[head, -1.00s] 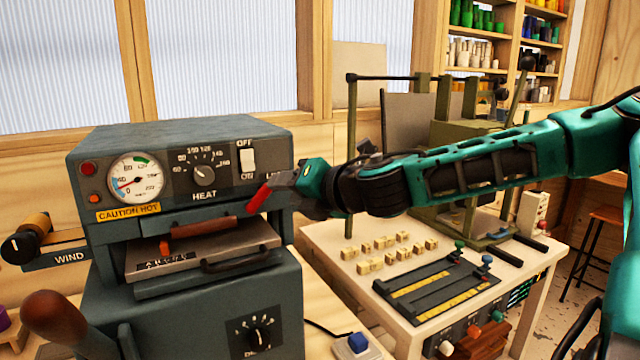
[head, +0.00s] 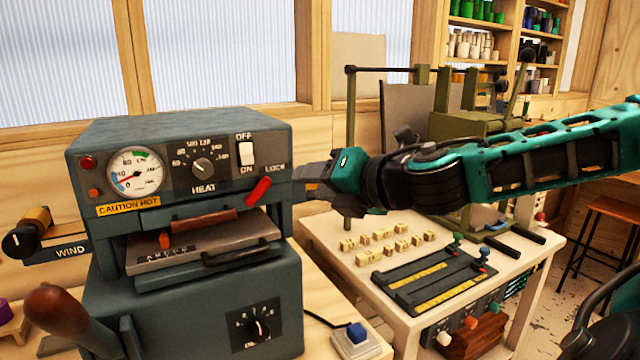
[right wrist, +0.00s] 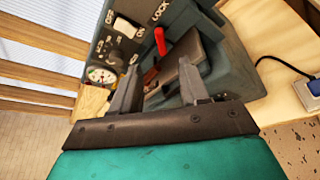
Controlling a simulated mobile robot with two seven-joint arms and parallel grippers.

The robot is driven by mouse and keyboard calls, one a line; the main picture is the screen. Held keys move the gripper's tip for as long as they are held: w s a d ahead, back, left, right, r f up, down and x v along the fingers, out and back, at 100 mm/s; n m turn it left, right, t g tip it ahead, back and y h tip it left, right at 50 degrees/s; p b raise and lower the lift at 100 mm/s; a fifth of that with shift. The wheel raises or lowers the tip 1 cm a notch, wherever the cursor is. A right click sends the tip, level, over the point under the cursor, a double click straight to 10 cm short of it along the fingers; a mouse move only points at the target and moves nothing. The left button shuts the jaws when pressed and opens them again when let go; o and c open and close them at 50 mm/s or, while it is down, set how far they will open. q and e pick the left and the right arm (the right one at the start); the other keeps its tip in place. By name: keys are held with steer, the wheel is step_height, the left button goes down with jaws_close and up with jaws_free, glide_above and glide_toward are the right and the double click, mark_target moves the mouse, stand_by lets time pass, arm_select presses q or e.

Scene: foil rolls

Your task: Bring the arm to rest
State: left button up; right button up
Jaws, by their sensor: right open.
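My right gripper (head: 312,178) is at the right side of the grey-blue heat press machine (head: 180,130), apart from it in the head view. In the right wrist view its two fingers (right wrist: 160,98) are spread with nothing between them, and the machine (right wrist: 215,75) lies beyond them. The red lock lever (head: 258,190) on the machine's right front is tilted and free of the gripper. It also shows in the right wrist view (right wrist: 160,41). My right arm reaches in from the right, above the side table. My left gripper is not in view.
A white side table (head: 325,228) holds small yellowish type blocks (head: 377,238) and a dark composing tray (head: 430,283). A green press frame (head: 470,125) stands behind my right arm. A blue button box (head: 357,335) sits at the front. A stool (head: 605,207) is at the right.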

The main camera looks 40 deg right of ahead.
stand_by(0.6)
steer(key=w+a+f+m+g+y, duration=0.15)
steer(key=a+f+m, duration=0.35)
steer(key=f, duration=0.6)
steer(key=a+f+m+y, duration=0.3)
steer(key=a+f+m, duration=0.25)
steer(key=f, duration=0.65)
steer(key=s+a+f+m+g+h, duration=0.1)
steer(key=s+a+f+m, duration=0.3)
steer(key=s+f+m, duration=0.3)
steer(key=s+a+f+m+g+h, duration=0.1)
steer(key=s+a+f+m+h, duration=0.1)
steer(key=s+f+m, duration=0.5)
step_height(320, 180, down, 7)
steer(key=shift+a+r, duration=0.15)
steer(key=shift+a, duration=0.7)
steer(key=shift+g, duration=0.25)
